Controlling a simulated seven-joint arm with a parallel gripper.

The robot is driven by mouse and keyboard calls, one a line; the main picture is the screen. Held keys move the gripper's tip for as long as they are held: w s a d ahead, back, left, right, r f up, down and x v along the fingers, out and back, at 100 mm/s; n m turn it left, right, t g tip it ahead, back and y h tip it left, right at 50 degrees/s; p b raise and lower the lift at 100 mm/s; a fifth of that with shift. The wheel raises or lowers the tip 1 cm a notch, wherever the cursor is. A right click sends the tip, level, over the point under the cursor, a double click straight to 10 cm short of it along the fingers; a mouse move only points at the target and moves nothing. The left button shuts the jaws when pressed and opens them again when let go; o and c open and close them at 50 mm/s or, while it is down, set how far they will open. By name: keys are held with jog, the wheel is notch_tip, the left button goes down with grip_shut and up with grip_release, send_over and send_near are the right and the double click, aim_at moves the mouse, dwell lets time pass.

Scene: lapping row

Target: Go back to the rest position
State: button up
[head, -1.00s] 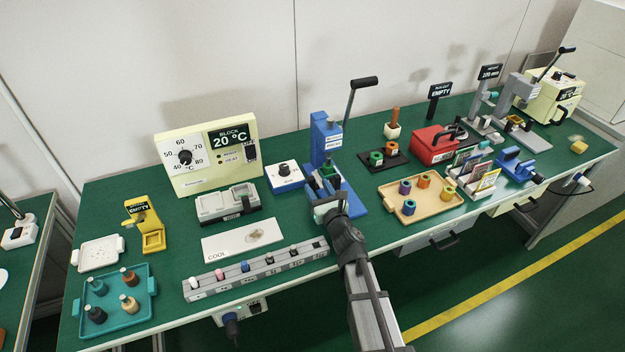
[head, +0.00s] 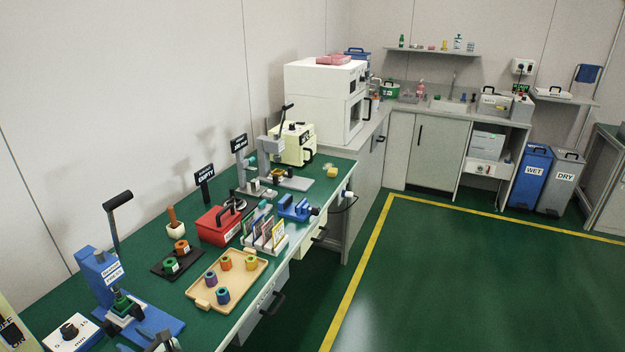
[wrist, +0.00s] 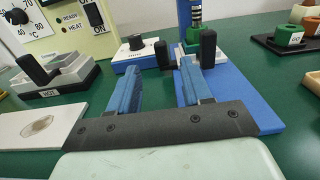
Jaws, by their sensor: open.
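My gripper (wrist: 157,85) shows in the wrist view with its two blue fingers apart and nothing between them. It is in front of the blue lever press (head: 92,272), whose blue base (wrist: 248,95) shows just right of the fingers in the wrist view. In the head view only a small part of my gripper (head: 160,343) shows at the bottom edge, beside the press base. The press lever with its black handle (head: 118,199) is raised. A green and black piece sits in the press. The rest of my arm is out of the head view.
Close by are a white dial box (wrist: 137,55), a grey heating block (wrist: 55,78) marked HOT and a white cool plate (wrist: 35,128). A tan tray (head: 250,283) with several coloured rings and a red case (head: 215,226) stand farther along the bench. The floor (head: 450,285) is clear.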

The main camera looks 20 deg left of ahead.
jog(key=w+d+r+n+t, duration=0.1)
jog(key=w+d+r+t, duration=0.2)
jog(key=w, duration=1.3)
jog(key=w+d+r, duration=0.4)
jog(key=w+r, duration=0.1)
jog(key=w, duration=1.1)
jog(key=w+d+f+n+h, duration=0.25)
jog(key=w+d+f, duration=0.35)
jog(key=w+d, duration=0.4)
jog(key=s+d+f+n+g+h, duration=0.1)
jog(key=s+d+f+n+h, duration=0.25)
jog(key=d+f, duration=0.7)
jog(key=s+d+f+n+g+h, duration=0.15)
jog(key=s+d+f, duration=0.25)
jog(key=d+f, duration=0.65)
jog(key=s+d+f+n+g+h, duration=0.1)
jog(key=s+d+f+n+h, duration=0.25)
jog(key=d+f, duration=0.7)
jog(key=s+d+f+n+g+h, duration=0.2)
jog(key=s+d+f, duration=0.1)
jog(key=s+d, duration=0.6)
jog(key=s+d+f+n+g+h, duration=0.2)
jog(key=s+d+f, duration=0.1)
jog(key=s+d, duration=0.7)
jog(key=s+d+f+n+g+h, duration=0.2)
jog(key=s+d+f+h, duration=0.1)
jog(key=s+d, duration=0.6)
jog(key=shift+s+d+f, duration=0.25)
jog(key=shift+s+f, duration=0.1)
jog(key=shift+s, duration=0.7)
